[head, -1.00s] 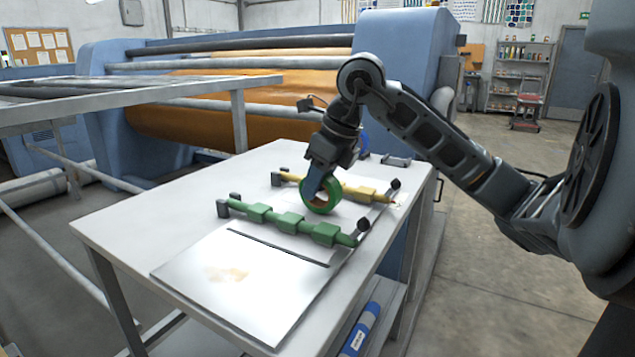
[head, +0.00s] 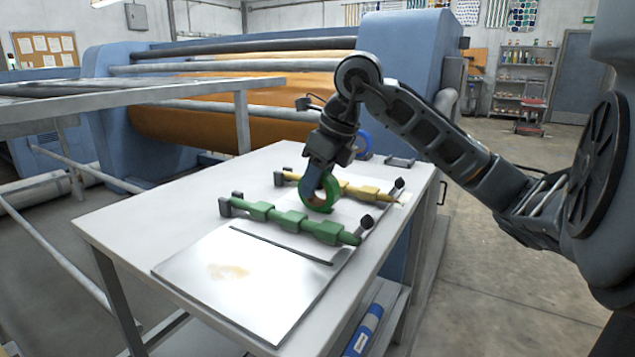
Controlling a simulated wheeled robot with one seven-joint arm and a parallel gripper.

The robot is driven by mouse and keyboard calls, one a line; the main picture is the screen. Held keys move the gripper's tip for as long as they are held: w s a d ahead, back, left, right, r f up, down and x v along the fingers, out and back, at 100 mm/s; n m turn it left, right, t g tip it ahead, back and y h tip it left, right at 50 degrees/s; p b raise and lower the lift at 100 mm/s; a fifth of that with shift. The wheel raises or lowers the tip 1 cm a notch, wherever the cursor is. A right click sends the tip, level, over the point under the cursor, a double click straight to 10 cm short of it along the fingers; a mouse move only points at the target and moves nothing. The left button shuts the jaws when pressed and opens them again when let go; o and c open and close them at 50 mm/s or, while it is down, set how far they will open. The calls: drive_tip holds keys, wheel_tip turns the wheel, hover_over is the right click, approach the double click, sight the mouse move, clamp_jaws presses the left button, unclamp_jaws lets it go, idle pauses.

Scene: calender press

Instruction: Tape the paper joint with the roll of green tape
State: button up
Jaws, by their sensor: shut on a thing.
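My gripper (head: 318,178) is shut on the roll of green tape (head: 328,196) and holds it upright between the green clamp bar (head: 290,221) and the yellow clamp bar (head: 355,190). The roll's lower edge is at or just above the table; I cannot tell if it touches. White paper (head: 255,272) lies on the near part of the table and runs under the green bar. A dark line (head: 280,246) crosses the paper in front of that bar. The paper joint between the bars is mostly hidden by the green bar and the roll.
The white table (head: 150,222) has bare room on its left. A blue tape roll (head: 363,145) and a small dark holder (head: 398,161) are at its back right. A metal frame (head: 150,92) stands left, before the calender press (head: 215,105). A blue roll (head: 368,325) lies on the lower shelf.

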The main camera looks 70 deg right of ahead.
drive_tip(key=shift+w, duration=0.15)
drive_tip(key=shift+w+d+b, duration=0.15)
drive_tip(key=shift+w+b, duration=0.25)
drive_tip(key=shift+b, duration=0.05)
drive_tip(key=shift+w, duration=0.15)
drive_tip(key=shift+w+d+f+b, duration=0.1)
drive_tip(key=shift+w+b, duration=0.25)
drive_tip(key=shift+b, duration=0.2)
drive_tip(key=shift+w, duration=0.1)
drive_tip(key=shift+w, duration=0.1)
drive_tip(key=shift+w+d+b, duration=0.1)
drive_tip(key=shift+w+b, duration=0.25)
drive_tip(key=shift+b, duration=0.05)
idle(0.3)
